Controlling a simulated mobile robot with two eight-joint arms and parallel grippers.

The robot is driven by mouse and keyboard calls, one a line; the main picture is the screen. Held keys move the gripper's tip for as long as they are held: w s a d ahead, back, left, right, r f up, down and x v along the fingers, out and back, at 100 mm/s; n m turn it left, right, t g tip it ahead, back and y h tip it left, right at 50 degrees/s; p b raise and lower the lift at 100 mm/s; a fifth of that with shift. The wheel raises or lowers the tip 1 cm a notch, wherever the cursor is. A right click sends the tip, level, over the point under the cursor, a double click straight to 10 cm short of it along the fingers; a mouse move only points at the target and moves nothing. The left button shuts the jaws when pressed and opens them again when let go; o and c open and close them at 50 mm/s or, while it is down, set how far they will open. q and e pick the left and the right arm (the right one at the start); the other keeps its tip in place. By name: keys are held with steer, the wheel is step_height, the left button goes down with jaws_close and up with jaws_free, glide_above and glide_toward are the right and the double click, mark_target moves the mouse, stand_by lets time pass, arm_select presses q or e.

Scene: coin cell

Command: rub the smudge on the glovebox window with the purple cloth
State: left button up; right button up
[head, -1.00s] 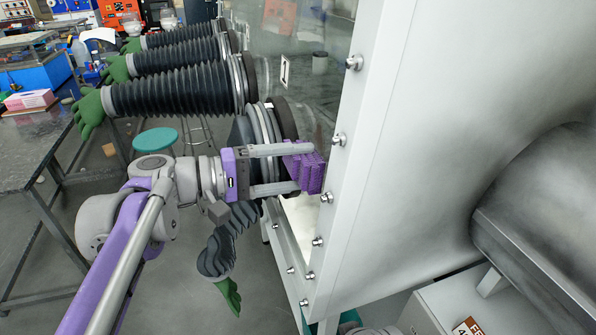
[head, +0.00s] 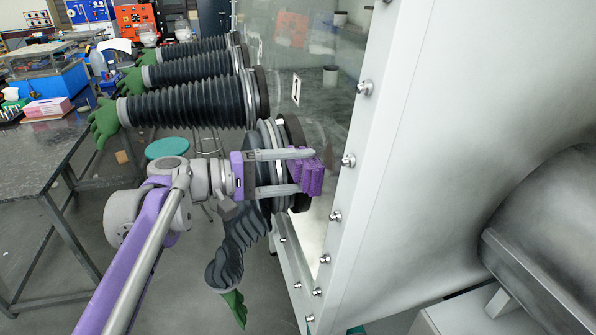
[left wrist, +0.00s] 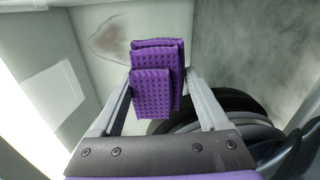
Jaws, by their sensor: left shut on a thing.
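The purple cloth (head: 312,178) is folded with a dimpled texture. My left gripper (head: 308,172) is shut on it, with the cloth sticking out past the fingertips. In the left wrist view the cloth (left wrist: 155,90) sits between the two fingers. The glovebox window (head: 330,110) is clear and upright beside the cloth; I cannot tell if the cloth touches it. The smudge (left wrist: 108,40) is a brownish oval mark in the left wrist view, up and left of the cloth. My right gripper is out of view.
Black bellows gloves with green hands (head: 190,105) stick out from the ports, and one hangs down (head: 238,250) below my gripper. The white window frame (head: 372,130) carries several protruding bolts. A dark table (head: 40,155) and a teal stool (head: 168,148) stand at left.

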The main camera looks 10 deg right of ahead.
mark_target(297, 172)
arm_select(q)
steer(key=shift+s+a+r+p, duration=0.1)
steer(key=shift+a+r+p, duration=0.1)
steer(key=shift+a, duration=1.3)
steer(key=shift+a+r+p, duration=0.1)
steer(key=shift+a+p, duration=0.1)
steer(key=shift+a, duration=1.3)
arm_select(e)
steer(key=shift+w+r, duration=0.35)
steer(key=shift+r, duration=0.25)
arm_select(q)
steer(key=a, duration=0.3)
steer(key=shift+r, duration=0.15)
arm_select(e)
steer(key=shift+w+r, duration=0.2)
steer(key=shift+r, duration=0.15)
